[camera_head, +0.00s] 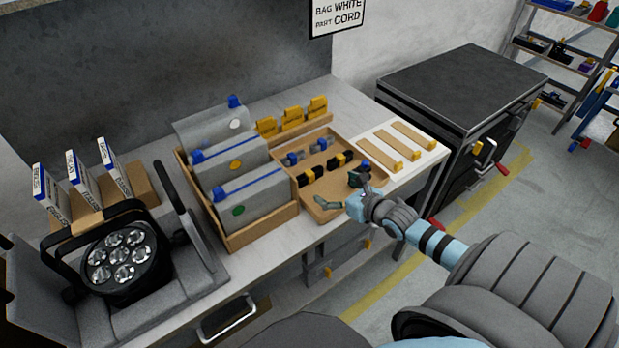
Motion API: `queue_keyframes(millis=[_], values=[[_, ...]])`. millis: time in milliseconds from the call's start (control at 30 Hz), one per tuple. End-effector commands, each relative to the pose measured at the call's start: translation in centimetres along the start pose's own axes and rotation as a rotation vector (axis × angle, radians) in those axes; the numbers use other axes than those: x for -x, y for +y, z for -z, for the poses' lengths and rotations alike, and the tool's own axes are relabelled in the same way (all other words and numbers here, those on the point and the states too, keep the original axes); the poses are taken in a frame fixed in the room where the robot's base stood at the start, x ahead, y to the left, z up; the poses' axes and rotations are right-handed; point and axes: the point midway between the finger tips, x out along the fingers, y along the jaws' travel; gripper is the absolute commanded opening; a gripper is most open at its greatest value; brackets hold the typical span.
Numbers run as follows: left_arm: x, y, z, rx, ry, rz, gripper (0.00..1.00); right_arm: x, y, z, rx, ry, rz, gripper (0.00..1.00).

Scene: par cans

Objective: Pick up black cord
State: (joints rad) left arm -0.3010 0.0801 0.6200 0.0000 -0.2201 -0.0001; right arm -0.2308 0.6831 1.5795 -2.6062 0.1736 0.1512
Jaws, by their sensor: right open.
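Small black bundles with yellow parts, which look like black cords (307,177), lie in a shallow tan tray (320,211) on the workbench. Another black cord (335,163) lies behind and to the right of the first. My right gripper (345,191) is open over the front right part of the tray, right of the black cords, with nothing visibly between its fingers. Its far finger overlaps a dark spot in the view, so I cannot tell what is behind it. My left gripper is not in view.
Blue-and-dark bundles (293,158) lie at the tray's back. A tan box (262,235) with grey bags stands left of the tray. Wooden strips (381,151) lie to its right. A black par can (119,257) stands at the left. A dark cabinet (462,84) stands beyond the bench.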

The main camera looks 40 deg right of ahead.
Motion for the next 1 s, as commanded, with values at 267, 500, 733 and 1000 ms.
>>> queue_keyframes(millis=[267, 500, 733, 1000], values=[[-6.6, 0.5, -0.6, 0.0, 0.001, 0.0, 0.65, -6.4, 0.0, 0.9, -0.004, -0.004, 0.001, 0.92], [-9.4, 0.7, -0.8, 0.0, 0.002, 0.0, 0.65, -10.3, -0.1, 0.2, -0.007, -0.006, 0.0, 0.92], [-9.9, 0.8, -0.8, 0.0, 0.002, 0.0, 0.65, -11.9, -0.1, -0.2, -0.004, -0.002, -0.001, 0.92], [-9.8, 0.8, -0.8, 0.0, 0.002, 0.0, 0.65, -11.8, -0.1, -0.3, -0.003, -0.003, 0.0, 0.64]])
